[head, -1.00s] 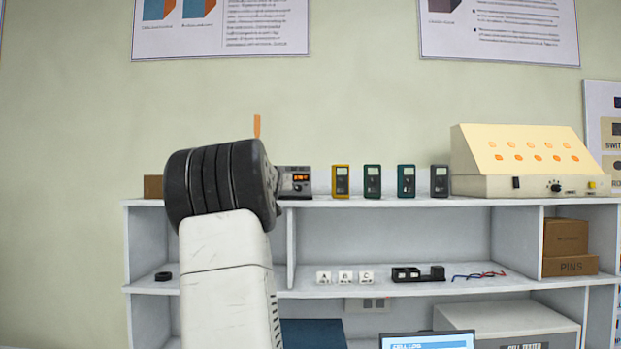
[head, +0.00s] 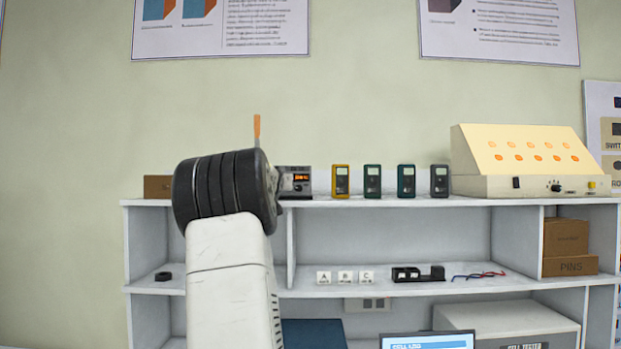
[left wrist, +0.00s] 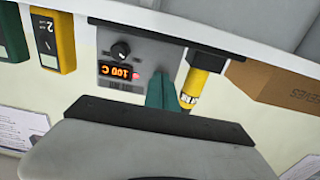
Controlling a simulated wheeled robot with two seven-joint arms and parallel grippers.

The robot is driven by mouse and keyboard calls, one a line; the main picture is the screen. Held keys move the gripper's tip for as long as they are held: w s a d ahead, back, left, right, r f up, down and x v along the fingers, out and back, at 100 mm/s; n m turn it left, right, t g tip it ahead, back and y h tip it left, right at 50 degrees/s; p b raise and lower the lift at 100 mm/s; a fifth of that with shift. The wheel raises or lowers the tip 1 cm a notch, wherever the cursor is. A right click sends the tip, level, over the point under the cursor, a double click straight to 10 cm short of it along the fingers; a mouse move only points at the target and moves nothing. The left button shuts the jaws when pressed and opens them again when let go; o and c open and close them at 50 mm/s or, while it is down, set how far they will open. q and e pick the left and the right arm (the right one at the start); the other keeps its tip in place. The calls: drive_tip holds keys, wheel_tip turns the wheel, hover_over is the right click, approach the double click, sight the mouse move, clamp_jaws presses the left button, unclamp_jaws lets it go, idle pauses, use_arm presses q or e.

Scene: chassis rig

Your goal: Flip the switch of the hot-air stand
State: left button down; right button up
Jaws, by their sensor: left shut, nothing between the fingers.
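The hot-air stand (head: 298,186) is a dark box with a lit orange display on the top shelf, partly hidden by my left arm in the head view. The left wrist view shows its front panel (left wrist: 112,72) upside down, with a black knob, a display that seems to read 100 C and a small red spot. My left gripper (left wrist: 162,88) is shut and empty, its teal fingers in front of the panel beside the display. I cannot tell whether they touch it. I cannot make out the switch; the fingers cover part of the panel. My right gripper is not in view.
A yellow cylinder (left wrist: 203,78) stands close beside the fingers, with a cardboard box (left wrist: 275,88) beyond it. A yellow meter (head: 341,181) and several similar meters stand right of the stand. A cream sloped panel (head: 525,160) is further right.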

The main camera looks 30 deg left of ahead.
use_arm(q)
drive_tip(key=shift+w+a, duration=0.3)
drive_tip(key=shift+w, duration=0.15)
drive_tip(key=v, duration=0.8)
idle(0.4)
drive_tip(key=shift+d, duration=0.1)
drive_tip(key=s+d+f+m+g+h, duration=0.1)
drive_tip(key=s+d+f+h, duration=0.15)
drive_tip(key=d, duration=0.45)
drive_tip(key=s+d+f+g+h, duration=0.1)
drive_tip(key=d+f, duration=0.3)
drive_tip(key=d, duration=0.3)
drive_tip(key=s+d+f+m+g+h, duration=0.2)
drive_tip(key=s+d+f+g+h, duration=0.1)
drive_tip(key=s+d+f, duration=0.8)
drive_tip(key=s+d+f+m+g+h, duration=0.3)
drive_tip(key=s+d+f, duration=0.8)
drive_tip(key=s+d, duration=0.4)
drive_tip(key=shift+s+f+g+h, duration=0.3)
drive_tip(key=shift+s+g+h, duration=0.3)
drive_tip(key=shift+g+h, duration=0.2)
